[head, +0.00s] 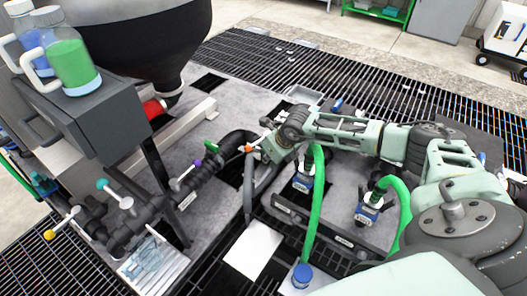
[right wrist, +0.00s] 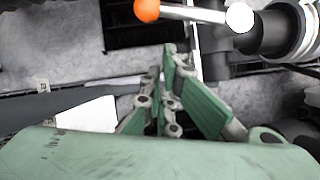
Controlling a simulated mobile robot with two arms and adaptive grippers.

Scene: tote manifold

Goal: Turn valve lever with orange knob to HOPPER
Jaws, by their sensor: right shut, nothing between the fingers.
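The orange knob (head: 247,148) sits on the end of a short white lever on the black pipe manifold (head: 205,165). In the right wrist view the orange knob (right wrist: 147,10) is at the top edge, with its white lever (right wrist: 192,14) running right to a pale round hub. My right gripper (head: 268,150) is just right of the lever in the head view. In the right wrist view my right gripper (right wrist: 165,62) is shut and empty, its tips below the lever, apart from it in the picture. I cannot read any HOPPER label. My left gripper is not in view.
Other levers have purple (head: 198,163), teal (head: 102,184) and yellow (head: 49,234) knobs. A large dark hopper (head: 150,40) stands behind. Green hoses (head: 317,200) rise near my right arm. A white sheet (head: 254,250) lies in front.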

